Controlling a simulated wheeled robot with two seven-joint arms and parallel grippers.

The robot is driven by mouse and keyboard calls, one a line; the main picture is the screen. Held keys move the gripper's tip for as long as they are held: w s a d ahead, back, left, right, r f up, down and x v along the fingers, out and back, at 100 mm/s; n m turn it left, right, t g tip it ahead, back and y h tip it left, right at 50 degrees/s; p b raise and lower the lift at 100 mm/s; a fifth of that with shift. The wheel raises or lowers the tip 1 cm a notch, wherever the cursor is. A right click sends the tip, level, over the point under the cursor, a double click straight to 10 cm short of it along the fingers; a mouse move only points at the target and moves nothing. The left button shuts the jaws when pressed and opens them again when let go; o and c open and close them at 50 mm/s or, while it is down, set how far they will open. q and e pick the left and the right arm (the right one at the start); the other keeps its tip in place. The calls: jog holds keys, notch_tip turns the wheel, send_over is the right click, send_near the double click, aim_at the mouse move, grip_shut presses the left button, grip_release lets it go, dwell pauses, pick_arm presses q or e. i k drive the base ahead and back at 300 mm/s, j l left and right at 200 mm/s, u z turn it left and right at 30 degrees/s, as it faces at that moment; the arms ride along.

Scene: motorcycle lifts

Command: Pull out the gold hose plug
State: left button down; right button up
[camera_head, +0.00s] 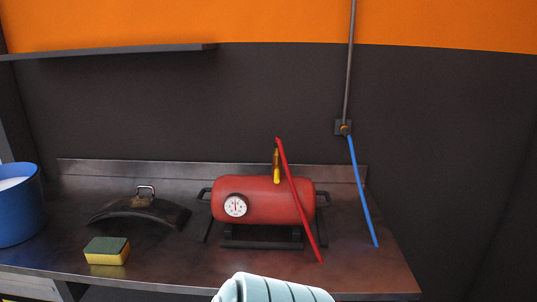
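A gold hose plug (276,165) stands upright on top of a red air tank (265,205). A red hose (299,205) joins at the top of the plug and hangs down at a slant in front of the tank, its lower end near the table's front edge. The plug's seat in the tank looks closed up, with no gap that I can make out. The tank has a round white gauge (236,205) on its front left and black handles at both ends. Neither of my grippers is in view.
A blue hose (361,190) hangs from a wall outlet (344,128) at right. On the metal bench (360,270) are a black curved piece with a padlock (145,196), a yellow-green sponge (107,250) and a blue bucket (18,215). The bench's front right is clear.

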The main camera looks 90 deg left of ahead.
aim_at(277, 160)
jog(key=u, duration=2.7)
jog(key=k, duration=0.1)
